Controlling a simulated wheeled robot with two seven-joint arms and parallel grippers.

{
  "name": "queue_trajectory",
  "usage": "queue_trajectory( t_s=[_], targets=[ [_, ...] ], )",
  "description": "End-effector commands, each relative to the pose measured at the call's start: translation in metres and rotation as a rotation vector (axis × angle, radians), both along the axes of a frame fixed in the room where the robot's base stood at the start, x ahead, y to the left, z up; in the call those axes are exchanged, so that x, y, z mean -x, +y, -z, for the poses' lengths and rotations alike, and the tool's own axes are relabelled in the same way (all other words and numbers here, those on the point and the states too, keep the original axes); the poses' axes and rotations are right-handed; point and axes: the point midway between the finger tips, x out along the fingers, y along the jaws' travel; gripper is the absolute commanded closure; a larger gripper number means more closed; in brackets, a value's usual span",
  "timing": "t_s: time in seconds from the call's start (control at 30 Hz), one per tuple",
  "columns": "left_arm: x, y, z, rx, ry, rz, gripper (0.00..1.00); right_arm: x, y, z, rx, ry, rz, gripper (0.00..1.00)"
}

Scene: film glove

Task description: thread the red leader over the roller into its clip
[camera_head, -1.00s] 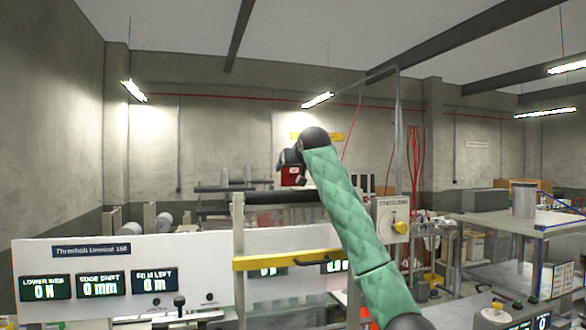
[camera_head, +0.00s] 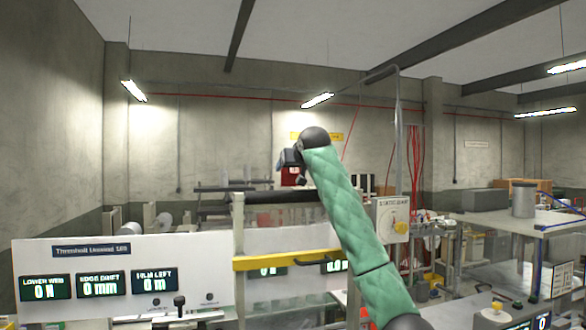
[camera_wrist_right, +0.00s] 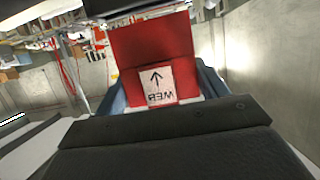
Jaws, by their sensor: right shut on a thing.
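The red leader (camera_wrist_right: 150,48) is a flat red sheet with a white label marked with an arrow and "WEB" in the right wrist view. A small part of the red leader (camera_head: 291,177) shows beside my right wrist in the head view. My right gripper (camera_wrist_right: 155,103) is shut on the leader; in the head view the gripper (camera_head: 290,160) is small and mostly dark, at the end of my green-sleeved arm, above the machine. My left gripper is not in view.
The machine's white panel (camera_head: 60,255) with lit displays stands at the left. A yellow bar (camera_head: 285,261) crosses the machine's front below my arm. A bench (camera_head: 520,222) stands at the right.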

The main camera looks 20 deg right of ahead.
Motion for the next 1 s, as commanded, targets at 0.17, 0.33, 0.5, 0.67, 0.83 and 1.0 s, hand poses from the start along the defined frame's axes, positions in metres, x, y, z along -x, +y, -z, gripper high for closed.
queue_trajectory(
  t_s=[0.17, 0.33, 0.5, 0.67, 0.83, 1.0],
  targets=[
    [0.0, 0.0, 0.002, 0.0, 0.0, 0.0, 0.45, 0.0, 0.0, 0.004, 0.0, 0.0, 0.0, 0.51],
    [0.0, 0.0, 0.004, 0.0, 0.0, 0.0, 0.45, 0.0, 0.0, 0.007, 0.0, 0.0, 0.0, 0.51],
    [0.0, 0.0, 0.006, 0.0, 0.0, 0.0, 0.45, 0.0, 0.0, 0.01, 0.0, 0.0, 0.0, 0.51],
    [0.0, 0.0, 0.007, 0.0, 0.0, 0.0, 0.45, 0.0, 0.0, 0.014, 0.0, 0.0, 0.0, 0.51],
    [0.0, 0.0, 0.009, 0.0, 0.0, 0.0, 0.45, 0.0, 0.0, 0.017, 0.0, -0.001, 0.0, 0.51],
    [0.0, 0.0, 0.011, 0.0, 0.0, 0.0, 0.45, 0.0, 0.0, 0.02, 0.0, -0.001, 0.0, 0.51]
  ],
)
